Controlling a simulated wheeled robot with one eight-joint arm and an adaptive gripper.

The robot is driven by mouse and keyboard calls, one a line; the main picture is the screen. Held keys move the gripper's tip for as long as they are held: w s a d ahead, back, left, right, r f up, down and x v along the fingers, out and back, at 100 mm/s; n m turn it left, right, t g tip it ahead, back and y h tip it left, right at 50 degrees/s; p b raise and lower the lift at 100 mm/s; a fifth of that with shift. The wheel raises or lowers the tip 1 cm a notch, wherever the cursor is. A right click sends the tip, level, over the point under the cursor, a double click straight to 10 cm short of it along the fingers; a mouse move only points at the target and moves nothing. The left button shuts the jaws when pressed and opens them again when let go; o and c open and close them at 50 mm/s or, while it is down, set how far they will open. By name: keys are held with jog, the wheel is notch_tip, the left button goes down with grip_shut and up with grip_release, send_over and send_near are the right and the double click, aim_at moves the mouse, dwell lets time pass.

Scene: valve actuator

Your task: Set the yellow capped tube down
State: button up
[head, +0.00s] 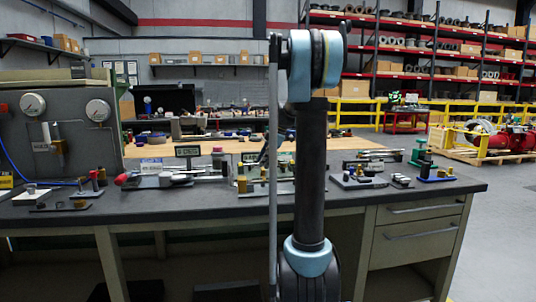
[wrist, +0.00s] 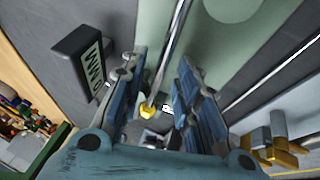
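In the wrist view, a thin silvery tube (wrist: 173,48) with a yellow cap (wrist: 148,108) at its near end runs from between my fingers toward the top edge. My gripper (wrist: 158,72) has its two blue-grey fingers spread on either side of the tube. A gap shows between the tube and each finger, and I see no contact. A grey part sits low between the fingers, partly hidden. In the head view my own arm covers the middle of the bench, and neither the gripper's fingers nor the capped tube can be made out clearly.
The dark workbench (head: 220,202) carries several small fixtures. A red-ended assembly (head: 150,180) lies left of my arm, and a gauge panel (head: 60,130) stands far left. In the wrist view a black sign (wrist: 85,60) stands close left; brass-coloured parts (wrist: 275,145) lie right.

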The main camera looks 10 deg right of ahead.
jog(key=v, duration=1.6)
jog(key=shift+r, duration=0.3)
jog(key=shift+o, duration=0.5)
jog(key=shift+r, duration=0.3)
jog(key=a+r+n+h, duration=0.1)
jog(key=a+n+h, duration=0.15)
jog(key=n, duration=1.55)
jog(key=a+n+h, duration=0.2)
jog(key=a+n, duration=0.1)
jog(key=n, duration=1.5)
jog(key=shift+m, duration=0.3)
jog(key=x, duration=1.7)
jog(key=shift+s+d+f, duration=0.1)
jog(key=shift+d, duration=0.05)
